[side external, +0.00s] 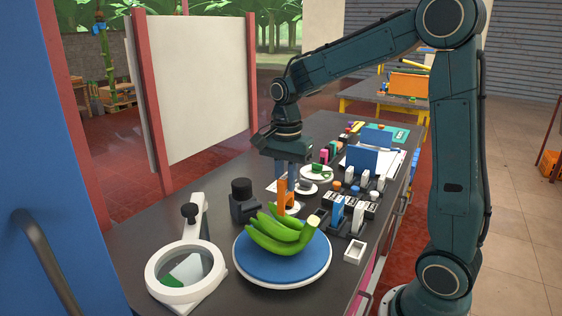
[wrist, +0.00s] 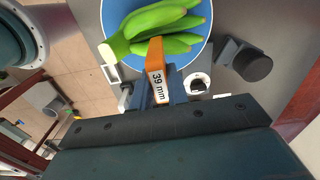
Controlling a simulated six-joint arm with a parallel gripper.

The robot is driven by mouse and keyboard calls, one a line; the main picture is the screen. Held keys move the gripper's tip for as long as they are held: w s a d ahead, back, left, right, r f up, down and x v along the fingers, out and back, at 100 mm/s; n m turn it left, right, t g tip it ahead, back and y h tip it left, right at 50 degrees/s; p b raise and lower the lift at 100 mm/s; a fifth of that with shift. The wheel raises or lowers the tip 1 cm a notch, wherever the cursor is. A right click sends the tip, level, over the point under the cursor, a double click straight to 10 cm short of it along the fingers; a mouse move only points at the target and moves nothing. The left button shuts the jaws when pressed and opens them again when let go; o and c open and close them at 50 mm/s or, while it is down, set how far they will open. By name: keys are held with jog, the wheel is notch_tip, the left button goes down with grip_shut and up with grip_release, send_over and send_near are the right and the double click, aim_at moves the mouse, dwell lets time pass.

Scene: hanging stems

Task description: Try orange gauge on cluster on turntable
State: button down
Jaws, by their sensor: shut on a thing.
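The orange gauge (side external: 290,197), marked 39 mm in the wrist view (wrist: 156,68), is in my gripper (side external: 286,181). My gripper's fingers (wrist: 160,88) are shut on its labelled end. The cluster of green bananas (side external: 277,236) lies on the round blue turntable (side external: 272,268) with its pale cut stem to the right. In the wrist view the cluster (wrist: 165,20) is at the top, and the gauge's far end overlaps its fruit. In the side view the gauge's lower end is at the cluster's back edge. I cannot tell if they touch.
A ring magnifier (side external: 188,284) stands left of the turntable, and a black knobbed device (side external: 243,202) behind it. A small white box (side external: 354,250) and a black rack (side external: 350,204) with coloured-top pieces are at the right. Small dishes (side external: 317,173) stand farther back.

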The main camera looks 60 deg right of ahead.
aim_at(286, 191)
jog(key=shift+f, duration=1.9)
dwell(2.0)
jog(key=shift+r, duration=0.2)
dwell(0.5)
jog(key=shift+r, duration=4.05)
jog(key=shift+d, duration=0.1)
